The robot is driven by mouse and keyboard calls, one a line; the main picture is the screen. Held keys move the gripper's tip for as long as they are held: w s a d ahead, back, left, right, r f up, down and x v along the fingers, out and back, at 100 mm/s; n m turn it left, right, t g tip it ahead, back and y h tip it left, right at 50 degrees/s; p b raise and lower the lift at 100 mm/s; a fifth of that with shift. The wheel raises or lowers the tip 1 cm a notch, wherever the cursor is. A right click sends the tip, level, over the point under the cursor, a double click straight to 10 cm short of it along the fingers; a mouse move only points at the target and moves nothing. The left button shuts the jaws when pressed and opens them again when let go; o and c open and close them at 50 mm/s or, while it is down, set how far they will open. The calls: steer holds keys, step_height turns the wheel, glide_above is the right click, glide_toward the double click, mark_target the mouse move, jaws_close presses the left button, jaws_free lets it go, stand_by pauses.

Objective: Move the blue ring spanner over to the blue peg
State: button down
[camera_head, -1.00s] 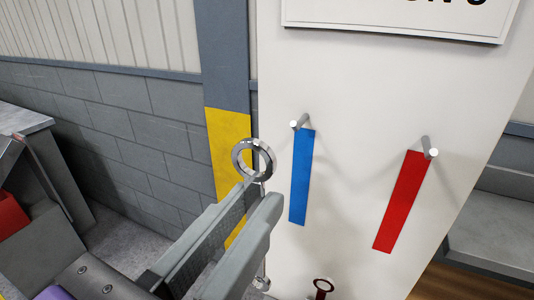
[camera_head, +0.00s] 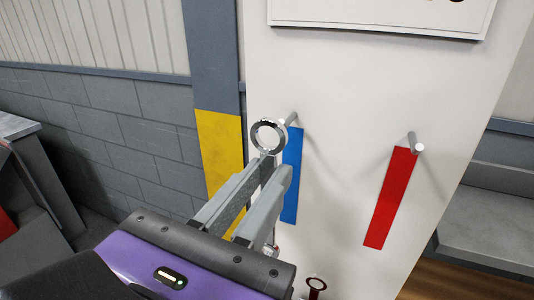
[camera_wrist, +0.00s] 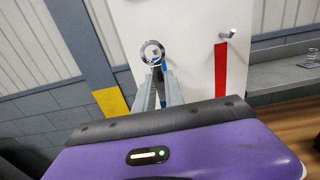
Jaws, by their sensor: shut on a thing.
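My gripper (camera_head: 268,170) is shut on the ring spanner, whose steel ring (camera_head: 269,136) stands up above the fingertips. The fingers hide most of its shaft, so its colour does not show. The blue peg (camera_head: 291,119) is a grey pin above the blue strip (camera_head: 293,175) on the white panel. In the head view the ring is just left of the peg, close to it and partly overlapping in sight. In the wrist view the ring (camera_wrist: 152,53) stands above the fingers in front of the panel; I cannot tell whether the peg is through it.
A second peg (camera_head: 416,147) sticks out above a red strip (camera_head: 391,198) to the right. Another ring spanner (camera_head: 316,285) with a dark red part shows low on the panel. A grey shelf (camera_head: 488,225) is at right and a grey bench (camera_head: 20,180) at left.

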mark_target(292, 150)
steer(key=shift+f+b+x, duration=0.15)
steer(key=shift+f+x, duration=0.05)
steer(key=shift+x, duration=0.7)
steer(key=shift+f+b+x, duration=0.15)
steer(key=shift+f+x, duration=0.05)
steer(key=shift+x, duration=0.7)
steer(key=shift+f+b+x, duration=0.15)
steer(key=shift+f+x, duration=0.05)
steer(key=shift+x, duration=0.7)
steer(key=c, duration=1.3)
jaws_free()
steer(key=shift+c, duration=0.2)
